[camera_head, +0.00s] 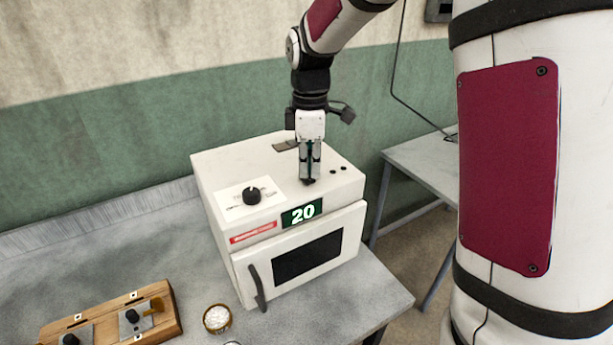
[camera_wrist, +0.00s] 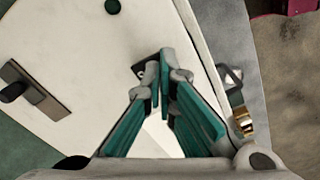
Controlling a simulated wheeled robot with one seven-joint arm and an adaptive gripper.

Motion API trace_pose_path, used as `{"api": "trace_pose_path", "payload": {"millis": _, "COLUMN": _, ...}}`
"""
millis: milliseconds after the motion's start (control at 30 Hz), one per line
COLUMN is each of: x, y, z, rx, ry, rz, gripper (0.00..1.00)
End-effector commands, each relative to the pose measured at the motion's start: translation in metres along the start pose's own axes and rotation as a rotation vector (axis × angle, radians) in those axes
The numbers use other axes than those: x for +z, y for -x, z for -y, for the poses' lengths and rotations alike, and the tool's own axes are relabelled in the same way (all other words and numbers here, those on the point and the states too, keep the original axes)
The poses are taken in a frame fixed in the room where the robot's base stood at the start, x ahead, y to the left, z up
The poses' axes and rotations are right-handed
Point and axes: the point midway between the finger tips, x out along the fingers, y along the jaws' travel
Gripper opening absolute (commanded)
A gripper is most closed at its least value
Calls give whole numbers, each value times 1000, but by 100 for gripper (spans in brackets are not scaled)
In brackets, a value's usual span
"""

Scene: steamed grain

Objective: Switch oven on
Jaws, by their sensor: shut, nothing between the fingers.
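The oven (camera_head: 215,165) is a white box on the grey bench, with its door closed. Its front display (camera_head: 302,213) reads 20 in lit digits on green. A black knob (camera_head: 252,196) stands on a white label on the top. My gripper (camera_head: 310,181) points down over the oven's top, right of the knob, with its fingers together and empty. A small dark fitting (camera_wrist: 146,66) shows right behind the fingertips (camera_wrist: 160,70) in the wrist view and is partly hidden by them. I cannot tell whether the fingertips touch it.
The oven door has a black handle (camera_head: 257,287). A wooden block with metal plates (camera_head: 165,322) and a small bowl of white grain (camera_head: 217,319) are on the bench (camera_head: 340,315) at the front. A second table (camera_head: 430,160) stands to the right across a gap.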

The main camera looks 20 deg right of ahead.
Motion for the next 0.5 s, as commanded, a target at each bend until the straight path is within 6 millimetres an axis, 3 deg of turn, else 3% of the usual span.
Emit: {"api": "trace_pose_path", "payload": {"millis": 500, "x": 0, "y": -7, "z": 0, "rx": -1, "ry": 0, "rz": 1, "gripper": 0}}
